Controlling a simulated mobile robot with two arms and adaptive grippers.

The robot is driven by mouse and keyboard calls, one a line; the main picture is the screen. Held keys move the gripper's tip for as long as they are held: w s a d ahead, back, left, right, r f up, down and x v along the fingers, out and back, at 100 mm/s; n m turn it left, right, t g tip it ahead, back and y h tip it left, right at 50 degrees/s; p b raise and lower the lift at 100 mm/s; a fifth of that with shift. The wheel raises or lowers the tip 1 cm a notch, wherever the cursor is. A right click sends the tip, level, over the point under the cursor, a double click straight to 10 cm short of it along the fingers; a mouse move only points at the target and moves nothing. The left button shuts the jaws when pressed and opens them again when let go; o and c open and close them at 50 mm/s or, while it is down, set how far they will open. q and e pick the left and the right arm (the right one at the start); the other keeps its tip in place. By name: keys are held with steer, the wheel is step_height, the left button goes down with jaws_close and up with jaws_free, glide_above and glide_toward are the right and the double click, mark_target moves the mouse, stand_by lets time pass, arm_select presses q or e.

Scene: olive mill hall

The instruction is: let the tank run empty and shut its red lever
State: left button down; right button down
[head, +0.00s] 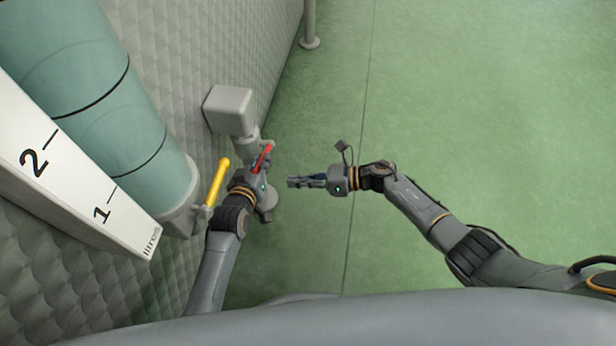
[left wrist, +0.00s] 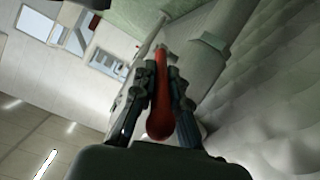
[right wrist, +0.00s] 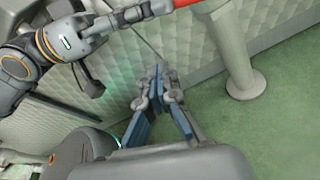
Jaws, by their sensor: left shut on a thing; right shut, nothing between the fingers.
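The red lever (head: 266,154) sits on a grey valve fitting by the wall in the head view. My left gripper (head: 258,170) is shut on it. In the left wrist view the red lever (left wrist: 161,98) runs between the two fingers, its rounded end towards the camera. A red bar (right wrist: 186,2) also shows at my left gripper (right wrist: 130,17) in the right wrist view. My right gripper (head: 292,182) is shut and empty, to the right of the lever. A teal cylinder (head: 125,150) with a white litre scale (head: 75,185) stands at left. I cannot make out any liquid level.
A yellow lever (head: 217,182) is at the cylinder's lower end, close to my left gripper. A grey box (head: 229,109) sits beyond the red lever, against the quilted wall (head: 180,60). A grey post (head: 310,25) stands further off. The green floor (head: 480,110) at right is clear.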

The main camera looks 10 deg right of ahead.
steer(key=w+a+r, duration=0.2)
steer(key=a, duration=0.3)
steer(key=shift+w+a, duration=0.35)
steer(key=shift+r, duration=0.1)
